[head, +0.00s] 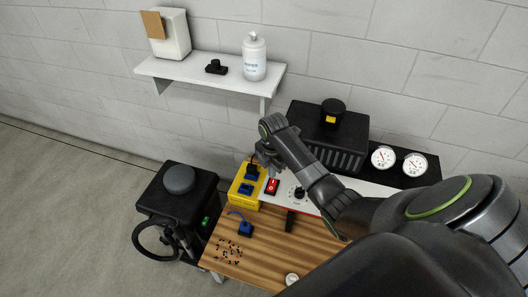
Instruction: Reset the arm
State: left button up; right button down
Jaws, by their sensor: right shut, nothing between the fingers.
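My right arm reaches in from the lower right across the workbench (258,258). My right gripper (268,163) hangs at the end of it, small and dark, near the bench's back left corner. It is shut with nothing in it. In the picture it sits just above a red switch (272,186) on a white panel (310,205) and beside a yellow box (245,188). I cannot tell whether it touches either. A black knob (299,192) is on the panel right of the switch. My left gripper is not in view.
Behind my arm stands a black finned machine (352,126), with two white gauges (383,157) to its right. A blue part (238,226) and scattered small bits lie on the bench. A black cart (177,195) stands left. A wall shelf (200,72) holds a white bottle (254,58).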

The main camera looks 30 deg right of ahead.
jog(key=s+m, duration=0.1)
jog(key=s, duration=0.1)
jog(key=s+f+m, duration=0.1)
jog(key=s, duration=0.1)
jog(key=s+f+m, duration=0.1)
jog(key=s, duration=0.1)
jog(key=shift+s+a+f+m+t, duration=0.1)
jog(key=shift+a+f+m+t, duration=0.1)
jog(key=shift+a+m+t, duration=0.15)
jog(key=s+a+r+m+t+h, duration=0.15)
jog(key=s+r+m, duration=0.25)
jog(key=s+m, duration=0.65)
jog(key=s+r+m+t, duration=0.2)
jog(key=s+r+m, duration=0.35)
jog(key=s, duration=0.75)
notch_tip(320, 180, down, 35)
jog(key=d+m+g+b, duration=0.1)
jog(key=g+b, duration=0.1)
jog(key=b, duration=0.6)
jog(key=s+f+b, duration=0.2)
jog(key=s+f, duration=0.5)
jog(key=f, duration=0.3)
jog(key=s+a+f+g+b, duration=0.1)
jog(key=s+f+b, duration=0.2)
jog(key=s+f, duration=0.5)
notch_tip(320, 180, down, 2)
jog(key=shift+s+f, duration=0.1)
jog(key=shift+s, duration=0.15)
